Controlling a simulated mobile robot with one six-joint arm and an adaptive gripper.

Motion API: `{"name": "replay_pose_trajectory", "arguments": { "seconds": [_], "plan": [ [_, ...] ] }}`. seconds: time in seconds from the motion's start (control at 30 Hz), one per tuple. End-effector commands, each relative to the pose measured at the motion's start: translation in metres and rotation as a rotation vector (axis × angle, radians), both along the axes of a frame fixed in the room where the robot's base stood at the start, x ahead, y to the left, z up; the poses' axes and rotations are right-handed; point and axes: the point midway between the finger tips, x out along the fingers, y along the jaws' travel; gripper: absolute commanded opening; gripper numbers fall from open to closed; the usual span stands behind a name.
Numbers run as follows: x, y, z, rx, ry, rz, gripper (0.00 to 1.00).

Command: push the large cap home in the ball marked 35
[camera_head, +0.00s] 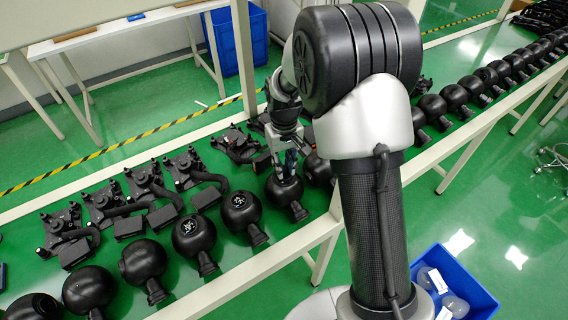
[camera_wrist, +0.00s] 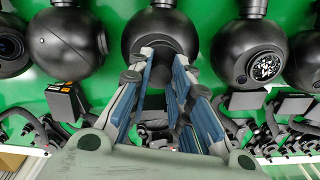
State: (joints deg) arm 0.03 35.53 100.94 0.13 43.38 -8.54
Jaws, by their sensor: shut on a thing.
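A black ball (camera_wrist: 162,22) lies in front of my gripper (camera_wrist: 163,55) in the wrist view. In the head view, my gripper (camera_head: 287,158) points down onto the same ball (camera_head: 283,196), whose short neck points towards the lower right. The blue-grey fingers are a little apart, shut on a dark piece at the ball's face, which I take to be the large cap. The cap blends into the black ball, so its edge and how deep it sits cannot be told. No number 35 can be read on any ball.
Similar black balls stand close on both sides; one with white print (camera_wrist: 264,66) is at right in the wrist view. Black bracket assemblies (camera_head: 148,182) line the far side of the green table (camera_head: 215,268). A blue bin (camera_head: 462,285) stands on the floor at lower right.

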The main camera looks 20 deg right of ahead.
Motion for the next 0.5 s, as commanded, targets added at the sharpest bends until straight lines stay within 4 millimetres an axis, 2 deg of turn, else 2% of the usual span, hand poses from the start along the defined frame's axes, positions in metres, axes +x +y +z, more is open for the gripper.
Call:
{"name": "replay_pose_trajectory", "arguments": {
  "seconds": [0.5],
  "plan": [
    [-0.0002, 0.0000, -0.0078, 0.000, 0.001, 0.000, 0.09]
  ]
}}
